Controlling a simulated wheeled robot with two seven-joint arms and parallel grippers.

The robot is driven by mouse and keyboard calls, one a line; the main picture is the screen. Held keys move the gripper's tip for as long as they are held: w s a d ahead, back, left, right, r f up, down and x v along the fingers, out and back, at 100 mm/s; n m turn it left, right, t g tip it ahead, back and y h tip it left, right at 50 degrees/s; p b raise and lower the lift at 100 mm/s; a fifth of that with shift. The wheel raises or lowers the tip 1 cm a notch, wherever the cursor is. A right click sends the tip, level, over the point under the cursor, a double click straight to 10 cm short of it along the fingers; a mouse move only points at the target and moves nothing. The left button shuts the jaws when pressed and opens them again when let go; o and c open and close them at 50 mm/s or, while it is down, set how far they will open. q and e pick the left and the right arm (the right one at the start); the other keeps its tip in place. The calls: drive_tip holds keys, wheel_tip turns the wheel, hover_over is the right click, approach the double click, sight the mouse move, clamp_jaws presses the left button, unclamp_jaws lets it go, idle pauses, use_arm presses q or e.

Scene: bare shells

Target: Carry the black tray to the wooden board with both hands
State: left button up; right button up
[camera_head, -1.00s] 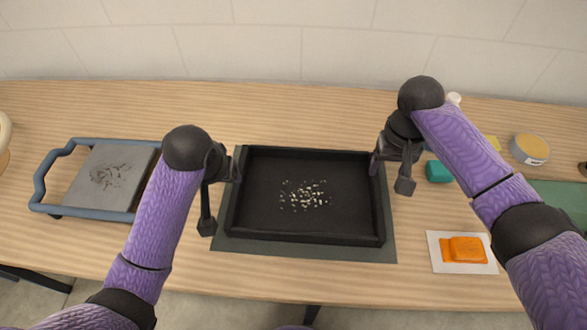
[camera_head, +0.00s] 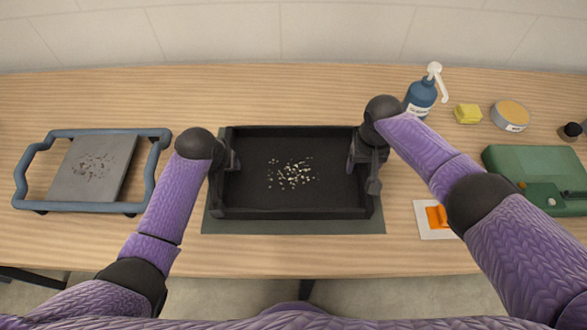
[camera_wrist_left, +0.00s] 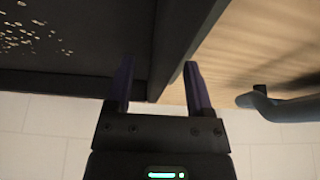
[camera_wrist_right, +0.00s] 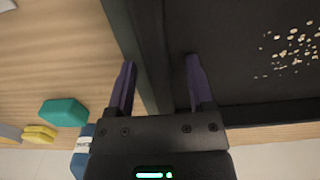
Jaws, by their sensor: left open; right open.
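The black tray (camera_head: 290,213) holds a scatter of pale bits (camera_head: 291,173) on its floor. It lies flat on a dark green-grey mat (camera_head: 290,228) at mid-table. My left gripper (camera_head: 232,160) is at the tray's left wall; in the left wrist view its open fingers (camera_wrist_left: 160,88) stand either side of the wall (camera_wrist_left: 181,35). My right gripper (camera_head: 364,165) is at the right wall; in the right wrist view its open fingers (camera_wrist_right: 160,85) stand either side of that wall (camera_wrist_right: 145,45). Whether any finger touches is unclear. I cannot make out a separate wooden board.
A blue-framed carrier (camera_head: 150,190) with a grey slab (camera_head: 92,170) stands left. At right are a blue pump bottle (camera_head: 420,98), yellow block (camera_head: 467,113), round tin (camera_head: 510,116), green box (camera_head: 530,165) and orange item (camera_head: 436,217) on white. Wood behind the tray is clear.

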use_arm(q)
drive_tip(key=shift+w+f, duration=0.1)
drive_tip(key=shift+f, duration=0.1)
use_arm(e)
drive_tip(key=shift+f, duration=0.2)
use_arm(q)
clamp_jaws()
use_arm(e)
clamp_jaws()
use_arm(q)
drive_tip(key=shift+r, duration=0.1)
use_arm(e)
drive_tip(key=shift+r, duration=0.1)
idle(0.8)
